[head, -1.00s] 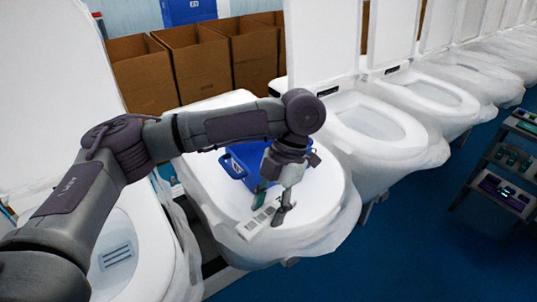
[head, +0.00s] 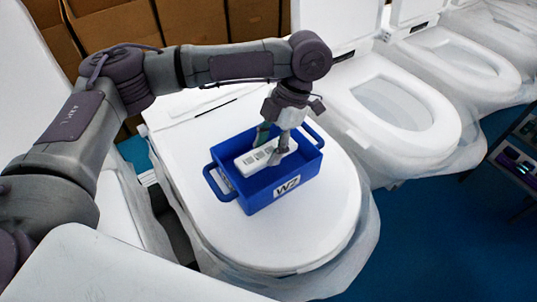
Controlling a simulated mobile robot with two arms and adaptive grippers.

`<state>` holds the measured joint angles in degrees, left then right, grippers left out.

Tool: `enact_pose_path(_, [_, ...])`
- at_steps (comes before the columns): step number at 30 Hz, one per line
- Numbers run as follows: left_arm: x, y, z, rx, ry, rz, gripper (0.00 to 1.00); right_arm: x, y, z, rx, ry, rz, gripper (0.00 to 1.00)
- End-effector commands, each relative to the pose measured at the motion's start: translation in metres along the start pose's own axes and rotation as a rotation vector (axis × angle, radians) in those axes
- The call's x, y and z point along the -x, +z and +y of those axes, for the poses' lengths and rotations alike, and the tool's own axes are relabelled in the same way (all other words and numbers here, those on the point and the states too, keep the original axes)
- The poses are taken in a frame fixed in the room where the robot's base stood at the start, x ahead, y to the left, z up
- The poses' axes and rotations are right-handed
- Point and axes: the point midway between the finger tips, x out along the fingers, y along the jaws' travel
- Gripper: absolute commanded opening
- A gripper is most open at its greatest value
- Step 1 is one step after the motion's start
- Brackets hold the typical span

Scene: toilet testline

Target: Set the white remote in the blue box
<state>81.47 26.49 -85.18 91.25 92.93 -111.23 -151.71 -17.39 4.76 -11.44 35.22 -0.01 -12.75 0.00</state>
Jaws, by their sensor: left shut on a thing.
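The blue box (head: 290,188) with a "W2" label and side handles stands on the closed white lid of a toilet in the middle of the head view. The white remote (head: 256,160) is over the open top of the box, lying slantwise, and looks to be at about rim height or just inside. My left gripper (head: 271,150) points down into the box opening and is shut on the remote. Its fingertips partly hide the remote. Whether the remote touches the box floor cannot be told. My right gripper is not in view.
The white toilet lid (head: 310,235) around the box is clear. Open toilets (head: 395,105) line up to the right. Brown cardboard boxes (head: 195,20) stand behind. A shelf with small devices (head: 515,160) is at the right edge.

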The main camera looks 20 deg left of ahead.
Motion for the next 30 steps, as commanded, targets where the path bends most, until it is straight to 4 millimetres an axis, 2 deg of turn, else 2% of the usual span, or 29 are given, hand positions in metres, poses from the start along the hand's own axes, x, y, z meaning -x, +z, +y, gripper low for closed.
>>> enact_pose_path(1, [-0.004,0.002,0.001,0.002,-0.001,0.002,0.10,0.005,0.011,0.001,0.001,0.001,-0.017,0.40])
enact_pose_path(3, [-0.010,0.004,0.001,0.004,-0.001,0.001,0.10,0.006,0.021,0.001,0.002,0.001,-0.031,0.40])
enact_pose_path(5, [-0.016,0.006,0.001,0.004,-0.001,0.001,0.10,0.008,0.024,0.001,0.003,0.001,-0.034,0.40])
enact_pose_path(8, [-0.028,0.011,0.000,0.003,0.000,0.002,0.10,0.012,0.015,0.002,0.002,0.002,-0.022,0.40])
enact_pose_path(12, [-0.044,0.018,0.001,0.003,-0.001,0.001,0.10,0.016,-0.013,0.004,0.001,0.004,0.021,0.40])
enact_pose_path(15, [-0.048,0.020,0.001,0.003,0.000,-0.001,0.10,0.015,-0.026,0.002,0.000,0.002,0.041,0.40])
enact_pose_path(18, [-0.048,0.020,0.001,0.003,0.000,-0.001,0.10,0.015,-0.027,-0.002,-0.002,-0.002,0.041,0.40])
enact_pose_path(22, [-0.049,0.020,0.001,0.003,0.000,-0.001,0.10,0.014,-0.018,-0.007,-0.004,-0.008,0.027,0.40])
enact_pose_path(23, [-0.049,0.020,0.001,0.003,0.000,-0.001,0.50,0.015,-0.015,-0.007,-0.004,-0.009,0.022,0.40])
enact_pose_path(27, [-0.048,0.020,0.001,0.003,0.000,-0.001,0.72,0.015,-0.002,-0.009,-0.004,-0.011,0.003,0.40])
enact_pose_path(30, [-0.048,0.020,0.001,0.003,0.000,-0.001,0.72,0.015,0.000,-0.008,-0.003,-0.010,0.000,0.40])
